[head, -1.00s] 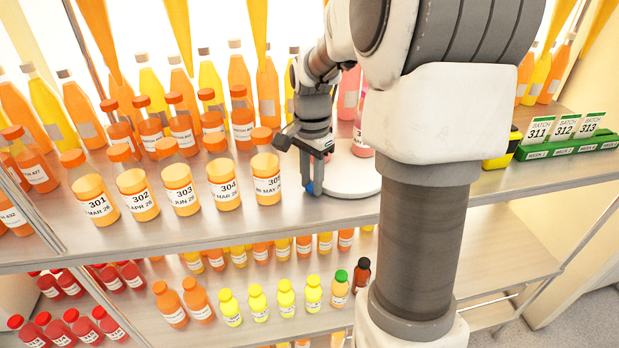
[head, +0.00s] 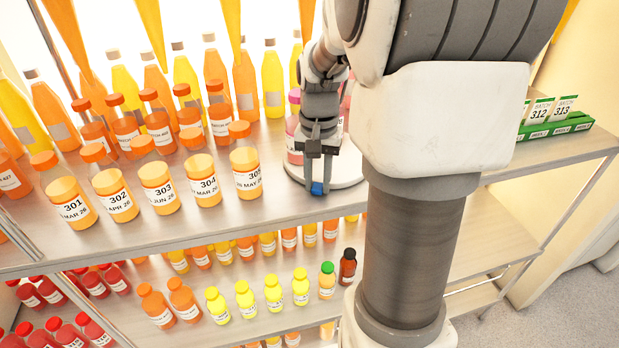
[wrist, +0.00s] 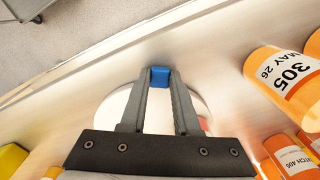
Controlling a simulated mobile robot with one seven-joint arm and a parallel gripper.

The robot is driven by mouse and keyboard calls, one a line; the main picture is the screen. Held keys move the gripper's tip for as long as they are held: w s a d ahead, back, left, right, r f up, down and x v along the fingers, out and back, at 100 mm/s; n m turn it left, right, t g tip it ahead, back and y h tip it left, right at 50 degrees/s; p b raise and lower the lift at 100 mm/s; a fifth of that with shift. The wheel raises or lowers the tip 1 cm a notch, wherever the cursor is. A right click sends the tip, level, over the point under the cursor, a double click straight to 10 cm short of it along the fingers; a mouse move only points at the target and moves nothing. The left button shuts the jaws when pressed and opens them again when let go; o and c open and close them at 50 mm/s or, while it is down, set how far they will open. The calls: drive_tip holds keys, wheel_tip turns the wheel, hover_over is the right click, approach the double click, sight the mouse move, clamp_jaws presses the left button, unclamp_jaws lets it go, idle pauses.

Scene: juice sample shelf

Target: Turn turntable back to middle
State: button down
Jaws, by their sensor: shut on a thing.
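The white round turntable (head: 349,170) lies on the upper shelf, partly hidden behind my arm. A small blue handle (head: 317,189) shows at its front edge. My gripper (head: 320,184) points down there, its fingers shut on the blue handle. In the wrist view the blue handle (wrist: 160,77) sits between the two fingertips (wrist: 160,80), with the white turntable (wrist: 112,112) under the fingers. A pink bottle (head: 294,130) stands on the turntable left of my gripper. More pink shows behind my gripper, mostly hidden.
Bottle 305 (head: 246,172) stands left of the turntable, with bottle 304 (head: 202,182) and several orange bottles beyond. A green card holder (head: 560,127) stands to the right, partly hidden by my arm. Small bottles fill the lower shelf. The shelf's front edge runs close before the turntable.

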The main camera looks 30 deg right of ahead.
drive_tip(key=shift+s+d+n, duration=0.45)
drive_tip(key=shift+d+n, duration=0.2)
drive_tip(key=shift+n, duration=0.1)
drive_tip(key=shift+s+d+n, duration=0.45)
drive_tip(key=shift+d+n, duration=0.15)
drive_tip(key=shift+n, duration=0.15)
drive_tip(key=shift+s+d+n, duration=0.25)
drive_tip(key=shift+d+n, duration=0.35)
drive_tip(key=shift+s+d+n, duration=0.2)
drive_tip(key=shift+d+n, duration=0.35)
drive_tip(key=shift+n, duration=0.05)
drive_tip(key=shift+d, duration=0.1)
drive_tip(key=shift+r, duration=0.1)
drive_tip(key=c, duration=0.6)
unclamp_jaws()
drive_tip(key=shift+c, duration=0.2)
wheel_tip(320, 180, up, 17)
drive_tip(key=shift+r, duration=0.15)
